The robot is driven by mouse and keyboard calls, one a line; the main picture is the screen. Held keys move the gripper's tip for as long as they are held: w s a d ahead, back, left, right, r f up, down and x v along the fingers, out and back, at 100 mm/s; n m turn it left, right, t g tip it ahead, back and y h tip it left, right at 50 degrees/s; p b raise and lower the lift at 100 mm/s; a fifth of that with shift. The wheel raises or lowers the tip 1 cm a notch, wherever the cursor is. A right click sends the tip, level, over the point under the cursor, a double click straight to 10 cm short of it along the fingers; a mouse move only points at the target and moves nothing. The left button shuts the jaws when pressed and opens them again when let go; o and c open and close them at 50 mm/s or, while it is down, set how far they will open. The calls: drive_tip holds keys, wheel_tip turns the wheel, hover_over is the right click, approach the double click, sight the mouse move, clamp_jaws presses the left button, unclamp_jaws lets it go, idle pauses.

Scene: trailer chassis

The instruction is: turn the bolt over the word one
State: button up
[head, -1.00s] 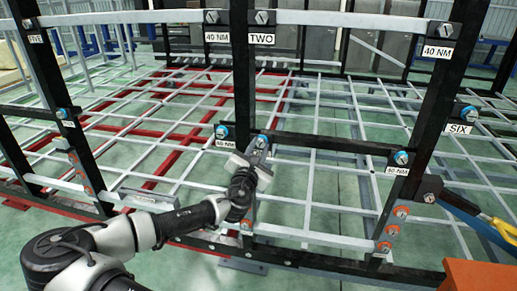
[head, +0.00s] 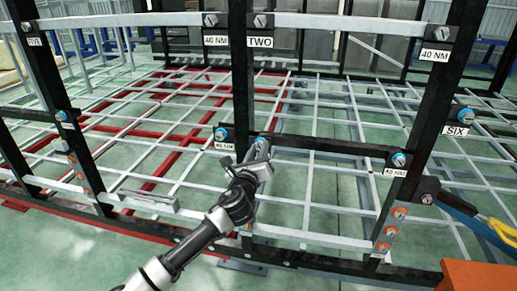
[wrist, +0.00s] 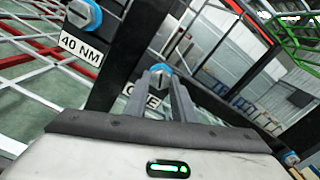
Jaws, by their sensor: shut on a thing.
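The bolt over the word one, with a blue collar (wrist: 158,68), sits on a black post in the wrist view. The label ONE (wrist: 142,103) is below it, partly covered by a finger. My gripper (wrist: 160,74) has its two grey fingers on either side of the bolt head, shut on it. In the head view my gripper (head: 258,152) is at the middle post, just right of another blue-collared bolt (head: 221,133), and hides the ONE label.
A 40 NM label (wrist: 81,48) and its bolt (wrist: 85,14) are close by on the left in the wrist view. Black posts and rails surround my gripper. The TWO label (head: 261,40) is above, the SIX label (head: 457,130) at right. An orange block (head: 480,276) is at lower right.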

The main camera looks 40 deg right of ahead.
drive_tip(key=n+b, duration=0.1)
drive_tip(key=n, duration=0.3)
drive_tip(key=shift+n, duration=0.3)
drive_tip(key=shift+d+r, duration=0.1)
idle(0.4)
drive_tip(key=o, duration=1.1)
drive_tip(key=shift+d, duration=0.1)
drive_tip(key=shift+c, duration=0.2)
drive_tip(key=shift+s, duration=0.1)
drive_tip(key=p+v, duration=0.7)
drive_tip(key=v, duration=1)
drive_tip(key=shift+a+p, duration=0.25)
drive_tip(key=shift+p, duration=0.15)
